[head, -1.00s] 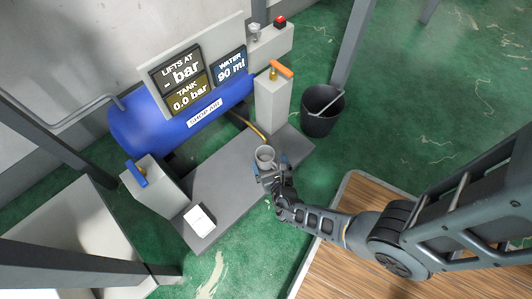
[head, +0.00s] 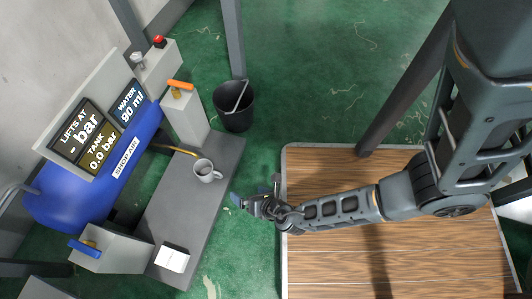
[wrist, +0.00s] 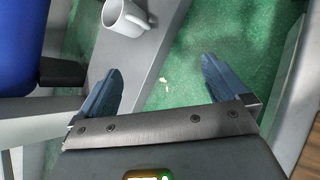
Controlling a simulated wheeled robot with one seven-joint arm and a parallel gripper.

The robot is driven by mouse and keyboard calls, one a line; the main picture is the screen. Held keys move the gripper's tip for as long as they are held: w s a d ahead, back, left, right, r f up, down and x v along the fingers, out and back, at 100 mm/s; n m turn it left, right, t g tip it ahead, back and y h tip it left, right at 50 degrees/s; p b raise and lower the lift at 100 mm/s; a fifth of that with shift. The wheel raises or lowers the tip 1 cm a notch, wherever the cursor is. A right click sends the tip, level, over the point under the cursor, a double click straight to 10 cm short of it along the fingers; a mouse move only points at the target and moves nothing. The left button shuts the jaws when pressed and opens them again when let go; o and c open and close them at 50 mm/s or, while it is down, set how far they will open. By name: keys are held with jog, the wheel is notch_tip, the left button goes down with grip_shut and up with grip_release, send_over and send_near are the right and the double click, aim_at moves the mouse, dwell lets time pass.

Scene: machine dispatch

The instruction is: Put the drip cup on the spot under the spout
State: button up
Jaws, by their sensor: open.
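The drip cup (head: 205,171) is a grey-white mug standing upright on the grey plinth, near the end of the yellow spout tube (head: 174,149). Its handle points to the right in the head view. The cup also shows at the top of the wrist view (wrist: 125,17). My gripper (head: 236,201) is open and empty, to the right of and below the cup in the head view, clear of it, beyond the plinth's edge. Its two blue fingers are spread apart in the wrist view (wrist: 160,84). The spot itself cannot be made out; the cup may cover it.
The grey plinth (head: 182,208) carries a white card (head: 172,259). A blue tank (head: 75,200) lies behind it, with an orange-handled valve post (head: 186,115) and a blue-handled one (head: 110,252). A black bucket (head: 233,108) stands on the green floor. A wooden platform (head: 395,245) lies right.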

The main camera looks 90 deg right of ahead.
jog(key=s+a+r+m+t+y, duration=0.1)
jog(key=s+a+r+m+y, duration=0.15)
jog(key=r+m, duration=0.35)
jog(key=s+a+r+m+y, duration=0.2)
jog(key=s+a+r+m, duration=0.15)
jog(key=r, duration=0.45)
notch_tip(320, 180, up, 30)
jog(key=a+m+t+y, duration=0.2)
jog(key=m+t, duration=0.4)
jog(key=m, duration=0.5)
jog(key=shift+w, duration=0.15)
